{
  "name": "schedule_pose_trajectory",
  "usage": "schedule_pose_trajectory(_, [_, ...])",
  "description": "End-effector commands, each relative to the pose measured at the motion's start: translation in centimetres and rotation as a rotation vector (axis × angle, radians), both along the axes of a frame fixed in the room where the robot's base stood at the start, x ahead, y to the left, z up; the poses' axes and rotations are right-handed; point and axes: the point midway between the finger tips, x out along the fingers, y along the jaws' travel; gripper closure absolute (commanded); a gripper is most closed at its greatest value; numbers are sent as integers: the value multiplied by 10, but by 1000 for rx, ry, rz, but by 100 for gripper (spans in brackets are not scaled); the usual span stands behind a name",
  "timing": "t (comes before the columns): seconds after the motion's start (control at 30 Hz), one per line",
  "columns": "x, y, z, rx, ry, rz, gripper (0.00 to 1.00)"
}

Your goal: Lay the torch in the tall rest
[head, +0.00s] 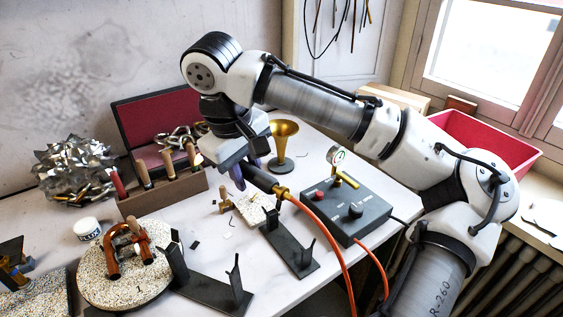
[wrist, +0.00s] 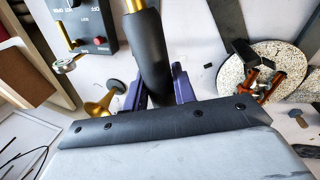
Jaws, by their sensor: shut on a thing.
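The torch has a black handle (head: 262,179), a brass fitting and an orange hose that trails down to the front. My gripper (head: 239,175) is shut around the handle, its purple fingers on either side, and holds the torch above the table. In the wrist view the handle (wrist: 152,55) runs up between the fingers (wrist: 158,88). Two dark forked rests stand on the table: one (head: 291,249) below and right of the torch, one (head: 212,287) nearer at the front left. Both look empty. I cannot tell surely which is the tall one.
A control box (head: 345,211) with a gauge stands right of the rests. A round speckled board (head: 101,294) with copper tubing lies left. A wooden tool box (head: 163,193) and foil pile (head: 75,165) are farther back.

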Motion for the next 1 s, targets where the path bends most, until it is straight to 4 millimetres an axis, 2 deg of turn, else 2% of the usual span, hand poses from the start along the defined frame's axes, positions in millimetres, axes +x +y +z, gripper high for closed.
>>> schedule_pose_trajectory(0.03, [-13,19,-7,-2,-4,66,96])
schedule_pose_trajectory(0.1, [-31,40,-13,-3,-3,147,96])
schedule_pose_trajectory(0.2, [-55,64,-22,-4,-1,246,96])
schedule_pose_trajectory(0.33, [-79,83,-30,-6,4,337,96])
schedule_pose_trajectory(0.47, [-90,90,-35,-7,5,377,96])
schedule_pose_trajectory(0.67, [-91,91,-43,-6,6,382,96])
schedule_pose_trajectory(1.0, [-91,91,-74,-7,6,380,96])
